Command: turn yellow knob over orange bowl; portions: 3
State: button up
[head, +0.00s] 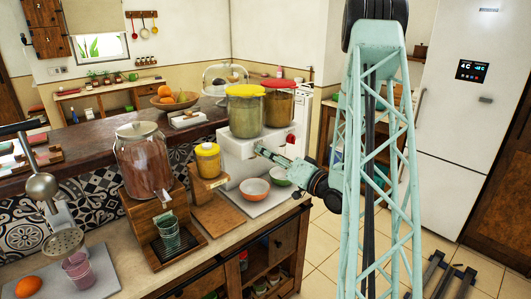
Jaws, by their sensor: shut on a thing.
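A white dispenser (238,160) stands on the counter with two clear canisters on top. The left canister (245,112) has a yellow lid and greenish contents; the right canister (278,105) has a red lid and brownish contents. My gripper (261,151) is at the dispenser's front below the yellow-lidded canister, shut on the yellow knob, which it hides. The orange bowl (255,191) sits on a pale tray below my gripper. A green bowl (280,176) is beside it to the right, partly behind my arm. The orange bowl's contents are too small to tell.
A small yellow-lidded jar (208,160) on a wooden stand and a large glass jar (144,162) with a tap stand left of the dispenser. A glass (169,233) is under the tap. A fruit bowl (175,103) is on the raised ledge. Open floor lies right of the counter.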

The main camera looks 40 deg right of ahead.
jog(key=shift+f+m+h+p, duration=0.2)
jog(key=shift+m+p, duration=0.45)
jog(key=shift+m, duration=1.35)
jog(key=shift+r+m+h+p, duration=0.1)
jog(key=shift+m+h+p, duration=0.35)
jog(key=shift+m, duration=1.55)
jog(key=o, duration=0.8)
jog(key=shift+o, duration=0.2)
jog(key=shift+s, duration=0.2)
jog(key=s+f, duration=0.1)
jog(key=s, duration=1)
jog(key=shift+s, duration=0.25)
jog(key=shift+a, duration=0.1)
